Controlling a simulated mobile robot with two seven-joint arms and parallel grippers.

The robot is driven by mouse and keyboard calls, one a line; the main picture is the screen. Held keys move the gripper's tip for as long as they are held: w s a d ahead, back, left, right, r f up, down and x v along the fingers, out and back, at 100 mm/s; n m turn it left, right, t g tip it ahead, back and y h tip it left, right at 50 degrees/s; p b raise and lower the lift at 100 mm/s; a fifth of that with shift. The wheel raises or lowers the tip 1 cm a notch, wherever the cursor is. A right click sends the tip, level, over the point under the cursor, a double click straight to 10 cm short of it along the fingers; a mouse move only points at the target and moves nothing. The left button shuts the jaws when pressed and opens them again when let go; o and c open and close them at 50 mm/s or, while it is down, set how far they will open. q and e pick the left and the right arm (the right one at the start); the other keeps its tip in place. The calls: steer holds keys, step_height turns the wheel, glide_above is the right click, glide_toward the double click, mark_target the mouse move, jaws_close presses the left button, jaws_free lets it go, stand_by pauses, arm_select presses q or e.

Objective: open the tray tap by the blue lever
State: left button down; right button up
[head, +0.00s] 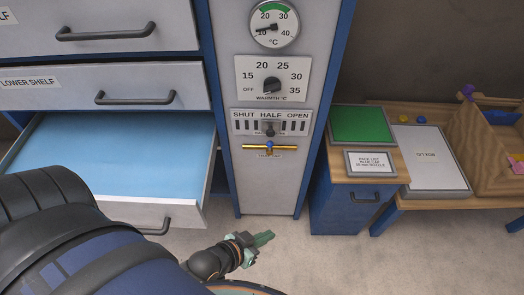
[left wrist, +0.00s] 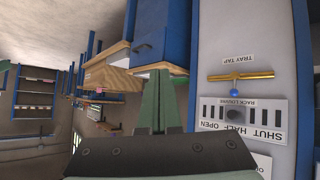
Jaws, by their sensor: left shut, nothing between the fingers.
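The tray tap (head: 269,147) is a thin horizontal brass pipe low on the grey cabinet column, with a small blue lever at its middle. In the left wrist view, which is upside down, the brass pipe (left wrist: 252,76) shows with the round blue lever end (left wrist: 234,92) and the TRAY TAP label (left wrist: 237,60). My left gripper (head: 264,238) has green fingers and is shut and empty. It is below the tap in the head view, over the floor and apart from it. Its fingers (left wrist: 161,85) also show left of the tap in the left wrist view. My right gripper is not in view.
Above the tap are the SHUT HALF OPEN slider panel (head: 270,122), the warmth knob (head: 272,85) and a thermometer dial (head: 273,24). An open blue-lined drawer (head: 120,150) stands out at left. A blue side cabinet (head: 345,205) stands at right. Floor before the column is clear.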

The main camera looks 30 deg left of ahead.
mark_target(270, 148)
arm_select(q)
steer(key=w+a+r+n+t+y+b, duration=0.1)
steer(key=w+a+r+n+t+b, duration=0.2)
steer(key=w+n+t+b, duration=0.55)
steer(key=w+a+f+n+g+y+b, duration=0.1)
steer(key=w+a+f+n+y+b, duration=0.1)
steer(key=a+n+y, duration=0.3)
steer(key=w+a+f+n+g+y+b, duration=0.1)
steer(key=w+a+n+g+y, duration=0.1)
steer(key=a+n+y, duration=0.3)
steer(key=a+n, duration=0.2)
steer(key=n, duration=0.2)
steer(key=shift+w+a+f+y+b, duration=0.2)
steer(key=shift+w+f+y+b, duration=0.1)
steer(key=shift+w+f+b, duration=0.1)
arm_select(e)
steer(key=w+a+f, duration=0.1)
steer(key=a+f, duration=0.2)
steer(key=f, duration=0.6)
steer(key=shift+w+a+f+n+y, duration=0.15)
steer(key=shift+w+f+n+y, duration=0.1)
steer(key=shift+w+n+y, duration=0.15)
